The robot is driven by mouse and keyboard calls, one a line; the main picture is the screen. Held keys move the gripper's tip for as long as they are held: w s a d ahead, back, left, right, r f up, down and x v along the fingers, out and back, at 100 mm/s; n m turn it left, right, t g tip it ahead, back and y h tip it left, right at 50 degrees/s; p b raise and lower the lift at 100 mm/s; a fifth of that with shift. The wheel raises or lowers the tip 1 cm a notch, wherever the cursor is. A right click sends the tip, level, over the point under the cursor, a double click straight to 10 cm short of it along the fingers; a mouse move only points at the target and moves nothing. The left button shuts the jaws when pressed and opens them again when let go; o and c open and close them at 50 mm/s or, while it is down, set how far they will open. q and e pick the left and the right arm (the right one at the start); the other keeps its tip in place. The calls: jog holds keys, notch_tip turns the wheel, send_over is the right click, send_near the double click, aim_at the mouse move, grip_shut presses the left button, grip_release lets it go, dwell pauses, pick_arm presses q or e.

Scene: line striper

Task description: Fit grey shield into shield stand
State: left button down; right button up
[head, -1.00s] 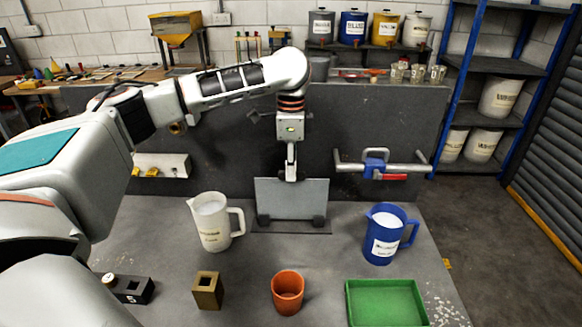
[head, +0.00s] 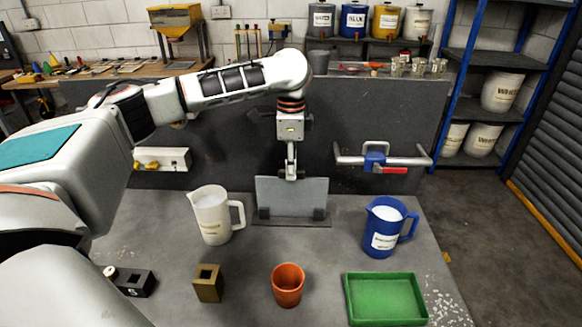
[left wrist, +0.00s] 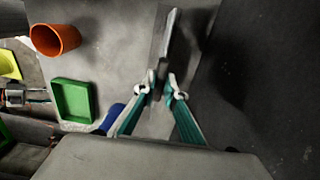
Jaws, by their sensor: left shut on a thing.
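The grey shield (head: 291,195) is a flat upright plate at the back middle of the table in the head view. Its lower edge is at the shield stand (head: 291,222), a dark base with two blocks in front of the plate. I cannot tell whether the shield is fully seated. My left gripper (head: 291,176) points down and is shut on the shield's top edge. In the left wrist view the fingertips (left wrist: 164,88) pinch the plate, seen edge-on as a thin strip (left wrist: 172,35). My right gripper is not in view.
A white jug (head: 211,218) stands left of the stand and a blue jug (head: 381,230) right of it. In front are an orange cup (head: 288,287), a brass block (head: 208,284), a black block (head: 135,283) and a green tray (head: 385,300). A dark wall panel rises behind.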

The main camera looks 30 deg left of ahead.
pick_arm(q)
jog(key=shift+f, duration=0.35)
dwell(0.3)
jog(key=c, duration=2)
grip_release()
jog(key=o, duration=0.3)
jog(key=shift+r, duration=0.1)
jog(key=shift+r, duration=3.45)
